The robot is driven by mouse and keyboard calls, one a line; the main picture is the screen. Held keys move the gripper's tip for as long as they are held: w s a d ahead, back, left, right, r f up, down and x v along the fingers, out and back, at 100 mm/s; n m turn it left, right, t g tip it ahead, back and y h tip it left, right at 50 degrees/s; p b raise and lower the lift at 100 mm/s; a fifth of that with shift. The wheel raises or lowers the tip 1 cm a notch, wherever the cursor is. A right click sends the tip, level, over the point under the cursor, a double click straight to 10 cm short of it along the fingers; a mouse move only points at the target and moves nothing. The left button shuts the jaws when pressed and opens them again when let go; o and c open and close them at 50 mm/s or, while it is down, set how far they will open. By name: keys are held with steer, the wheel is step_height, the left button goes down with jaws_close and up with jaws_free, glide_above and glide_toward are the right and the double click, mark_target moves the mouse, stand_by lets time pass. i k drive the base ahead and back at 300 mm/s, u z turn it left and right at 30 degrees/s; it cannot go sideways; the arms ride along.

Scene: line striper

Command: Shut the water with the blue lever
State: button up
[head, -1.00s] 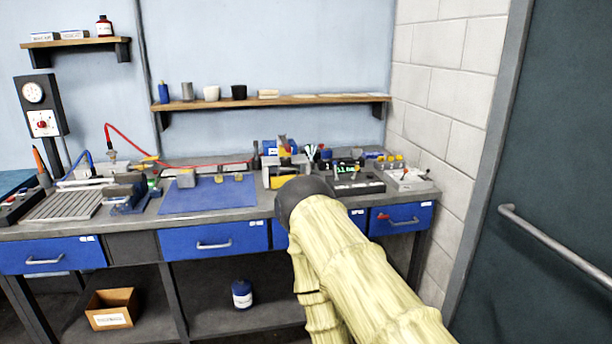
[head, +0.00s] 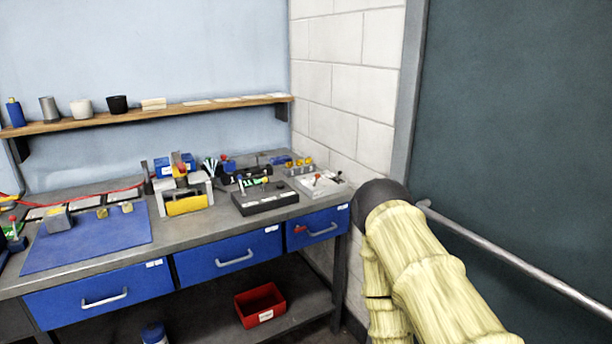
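I cannot clearly make out a water valve with a blue lever. A black box (head: 265,197) on the bench has small upright levers, one with a bluish tip (head: 239,181); its function is too small to tell. My arm, in a yellowish sleeve with a dark round joint, fills the lower right, to the right of the bench. My gripper is out of view.
The grey workbench (head: 215,228) has blue drawers and carries a blue mat (head: 90,243) and a grey-yellow device (head: 185,197). A red bin (head: 261,303) sits on the lower shelf. A wall shelf (head: 150,111) runs above. A door rail (head: 520,262) is at right.

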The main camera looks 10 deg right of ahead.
mark_target(239, 177)
steer(key=z, duration=0.1)
steer(key=i, duration=1.25)
steer(key=u, duration=0.65)
